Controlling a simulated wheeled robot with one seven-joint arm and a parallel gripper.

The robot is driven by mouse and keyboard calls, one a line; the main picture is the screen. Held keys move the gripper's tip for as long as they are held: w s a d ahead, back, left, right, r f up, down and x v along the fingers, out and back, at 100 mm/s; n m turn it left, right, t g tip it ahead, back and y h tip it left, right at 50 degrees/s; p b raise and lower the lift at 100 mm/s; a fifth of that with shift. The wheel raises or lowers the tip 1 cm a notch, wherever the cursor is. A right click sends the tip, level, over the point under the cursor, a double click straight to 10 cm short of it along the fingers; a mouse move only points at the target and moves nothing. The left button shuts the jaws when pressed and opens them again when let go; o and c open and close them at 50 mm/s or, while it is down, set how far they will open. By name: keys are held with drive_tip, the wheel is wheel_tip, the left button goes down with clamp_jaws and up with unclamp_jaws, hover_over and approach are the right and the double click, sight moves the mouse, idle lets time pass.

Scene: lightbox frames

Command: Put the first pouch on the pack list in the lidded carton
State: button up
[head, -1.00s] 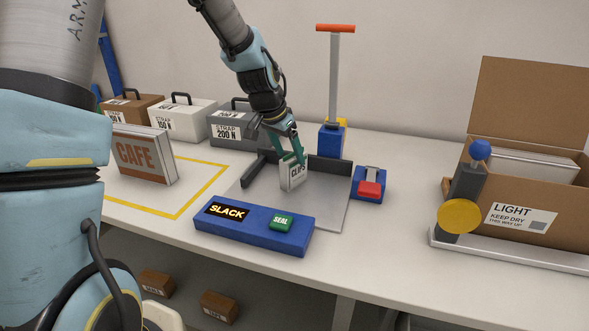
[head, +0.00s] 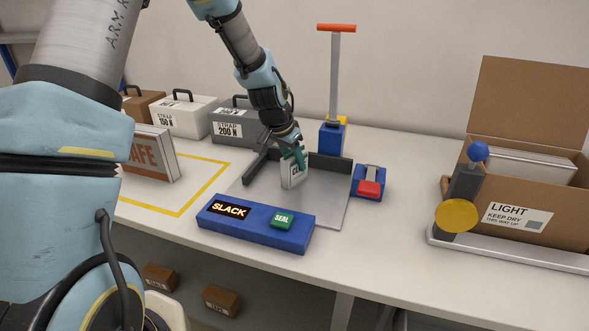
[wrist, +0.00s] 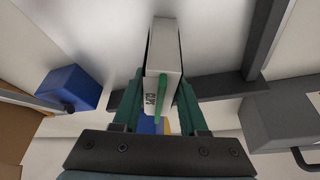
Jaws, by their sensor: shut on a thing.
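A small pale box-like item marked CLIPS (head: 294,179) stands upright over the grey metal plate; I cannot tell whether it touches the plate. My gripper (head: 291,158) comes down from above and is shut on it, its green fingers covering part of the lettering. The wrist view shows the CLIPS item (wrist: 164,55) between my gripper's fingers (wrist: 160,105). The brown carton (head: 566,225) at the right has its lid (head: 530,100) raised and a LIGHT, KEEP DRY label. A pale block-like thing (head: 520,166) is inside. No pack list is readable.
The grey plate (head: 325,212) has dark raised bars. A blue box (head: 255,227) reading SLACK with a green SEAL button stands in front. A red-button box (head: 369,183), an orange-handled post (head: 335,80) and a blue-knobbed lever (head: 464,185) stand nearby. Strap cases (head: 180,117) line the back left.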

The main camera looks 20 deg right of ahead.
clamp_jaws()
